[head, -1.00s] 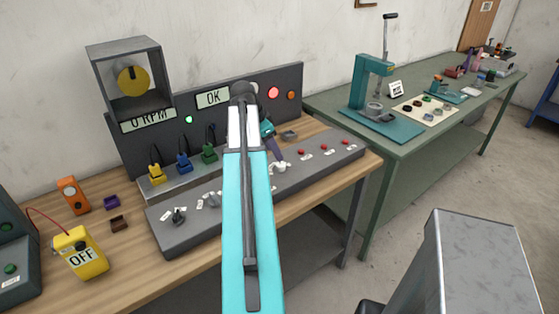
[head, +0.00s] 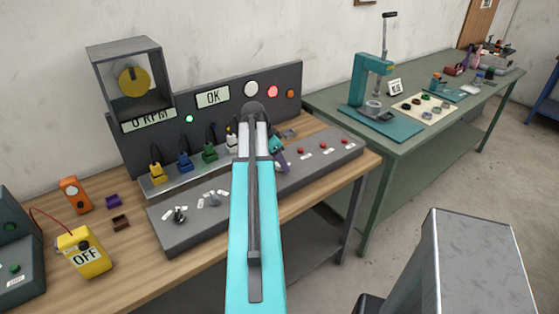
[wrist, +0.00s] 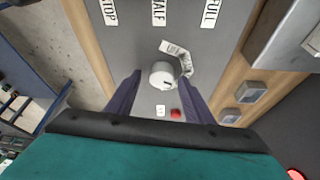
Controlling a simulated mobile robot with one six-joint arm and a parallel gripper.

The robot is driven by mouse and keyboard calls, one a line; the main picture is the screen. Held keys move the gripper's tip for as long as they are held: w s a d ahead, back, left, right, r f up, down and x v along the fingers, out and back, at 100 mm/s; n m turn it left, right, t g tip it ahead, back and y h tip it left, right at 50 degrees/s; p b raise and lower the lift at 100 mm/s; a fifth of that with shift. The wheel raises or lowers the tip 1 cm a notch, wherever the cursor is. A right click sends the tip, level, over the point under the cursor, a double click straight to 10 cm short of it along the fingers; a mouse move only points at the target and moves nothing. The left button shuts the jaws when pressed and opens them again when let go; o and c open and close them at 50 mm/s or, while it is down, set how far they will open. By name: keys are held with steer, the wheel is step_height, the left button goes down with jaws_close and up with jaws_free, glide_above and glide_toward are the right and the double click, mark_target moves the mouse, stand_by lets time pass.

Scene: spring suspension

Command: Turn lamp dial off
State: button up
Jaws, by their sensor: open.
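A pale round dial (wrist: 163,74) with a dark mark stands on a grey panel in the wrist view. A small pale label piece curves beside its upper right, its print too blurred to read. I cannot tell for sure that this is the lamp dial. My gripper (wrist: 160,82) is open, its two dark purple fingers on either side of the dial; whether they touch it is unclear. In the head view, my gripper (head: 281,159) is low over the sloped control panel (head: 318,160), and the dial under it is hidden.
Labels ending in "TOP", "HALF" and "FULL" (wrist: 209,13) lie above the dial in the wrist view. A red button (wrist: 175,113) is below it. Other knobs (head: 179,215) stand along the panel, with coloured plugs (head: 184,162) behind. A round white lamp (head: 251,89) is on the backboard.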

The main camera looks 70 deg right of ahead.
steer(key=c, duration=1)
steer(key=shift+d, duration=0.2)
steer(key=shift+c, duration=0.3)
steer(key=shift+a, duration=0.2)
